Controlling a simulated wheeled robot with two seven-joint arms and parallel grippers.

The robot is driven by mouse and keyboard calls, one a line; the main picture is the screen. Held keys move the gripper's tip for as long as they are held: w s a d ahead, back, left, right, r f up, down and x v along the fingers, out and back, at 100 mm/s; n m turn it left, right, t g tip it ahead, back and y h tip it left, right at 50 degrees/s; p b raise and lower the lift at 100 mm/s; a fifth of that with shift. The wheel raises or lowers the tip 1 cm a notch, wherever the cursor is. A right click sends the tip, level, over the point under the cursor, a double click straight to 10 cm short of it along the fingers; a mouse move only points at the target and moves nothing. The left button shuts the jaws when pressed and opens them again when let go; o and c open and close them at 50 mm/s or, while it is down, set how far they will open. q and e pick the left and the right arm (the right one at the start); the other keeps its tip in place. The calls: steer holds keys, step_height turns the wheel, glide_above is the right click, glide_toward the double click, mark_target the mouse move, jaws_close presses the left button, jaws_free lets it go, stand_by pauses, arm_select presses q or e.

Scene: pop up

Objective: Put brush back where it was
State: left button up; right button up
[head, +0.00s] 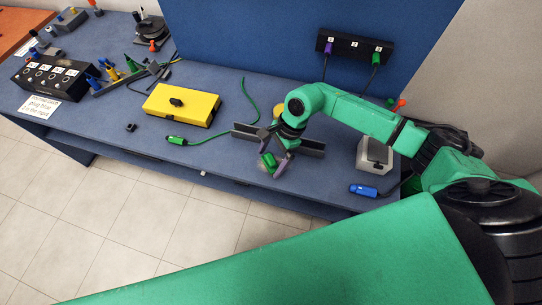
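My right gripper (274,163) hangs over the front part of the blue table, pointing down. A small green object (268,161), which looks like the brush, sits between its grey fingertips and appears gripped. Its bristles cannot be made out, and the fingers hide part of it. A dark grey angled piece (247,131) shows behind and beside the gripper; I cannot tell whether it is a holder on the table. My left gripper is not in view.
A yellow box (182,105) and a green cable with plug (176,140) lie left of the gripper. A grey box (374,154) and a blue plug (364,190) are to the right. A socket panel (354,47) is on the blue back wall. The table's front edge is close.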

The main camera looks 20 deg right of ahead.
steer(key=shift+w+d+r, duration=0.1)
steer(key=shift+r, duration=0.15)
steer(key=s+b+v, duration=0.1)
steer(key=b+v, duration=0.2)
steer(key=v, duration=0.8)
steer(key=shift+w+r+b, duration=0.3)
steer(key=shift+w+b, duration=0.05)
steer(key=shift+w, duration=0.1)
steer(key=shift+d+f, duration=0.1)
